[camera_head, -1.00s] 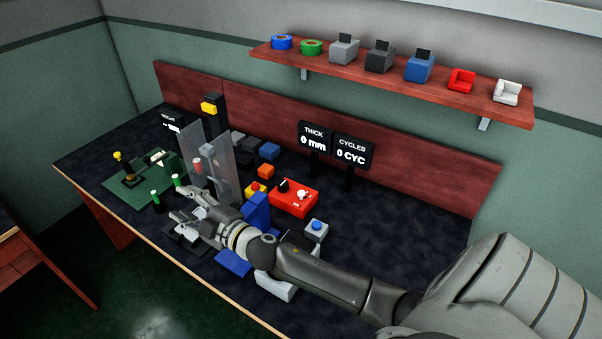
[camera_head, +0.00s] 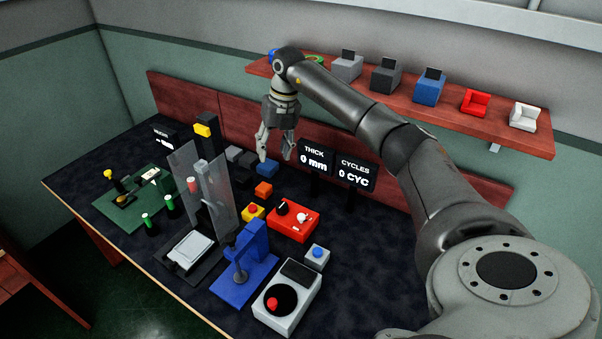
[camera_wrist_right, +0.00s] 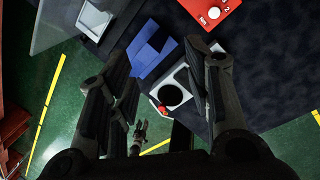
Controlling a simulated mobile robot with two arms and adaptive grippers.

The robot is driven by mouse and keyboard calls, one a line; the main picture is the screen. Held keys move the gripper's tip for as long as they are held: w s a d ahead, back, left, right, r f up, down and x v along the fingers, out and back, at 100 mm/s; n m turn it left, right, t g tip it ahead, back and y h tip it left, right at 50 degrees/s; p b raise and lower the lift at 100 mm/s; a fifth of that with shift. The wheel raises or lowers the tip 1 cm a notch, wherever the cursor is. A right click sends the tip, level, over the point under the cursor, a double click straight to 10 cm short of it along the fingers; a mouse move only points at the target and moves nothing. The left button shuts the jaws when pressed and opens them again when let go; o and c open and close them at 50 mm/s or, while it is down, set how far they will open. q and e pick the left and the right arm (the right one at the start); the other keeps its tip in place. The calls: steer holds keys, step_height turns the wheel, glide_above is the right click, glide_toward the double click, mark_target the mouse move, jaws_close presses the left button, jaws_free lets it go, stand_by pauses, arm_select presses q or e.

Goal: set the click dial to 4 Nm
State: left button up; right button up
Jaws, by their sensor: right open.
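A red box (camera_head: 292,220) stands near the middle of the table, with a black knob (camera_head: 282,208) and a white dial (camera_head: 302,217) on top. The white dial (camera_wrist_right: 214,12) also shows at the top of the right wrist view, with small white marks around it; its setting is too small to read. My right gripper (camera_head: 275,152) is open and empty, pointing down, high above and behind the red box. Its spread fingers (camera_wrist_right: 160,60) frame the right wrist view. A small grey gripper-like part (camera_wrist_right: 138,135) low in that view is probably my left gripper; its state is unclear.
A blue press (camera_head: 243,262), a grey box with a black disc and red knob (camera_head: 285,297) and a blue button box (camera_head: 317,255) stand in front. A clear panel (camera_head: 205,195) is left. Displays (camera_head: 314,160) and a shelf (camera_head: 400,100) are behind. The table's right is clear.

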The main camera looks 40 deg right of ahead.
steer(key=s+d+m+g+h+b, duration=0.1)
steer(key=s+d+b, duration=0.1)
steer(key=d, duration=0.3)
steer(key=b, duration=1.9)
glide_toward(301, 215)
steer(key=shift+h, duration=0.4)
steer(key=f, duration=0.8)
steer(key=shift+w+a+f, duration=0.1)
steer(key=shift+a+f, duration=0.25)
steer(key=shift+f, duration=0.05)
jaws_close()
steer(key=shift+p, duration=0.3)
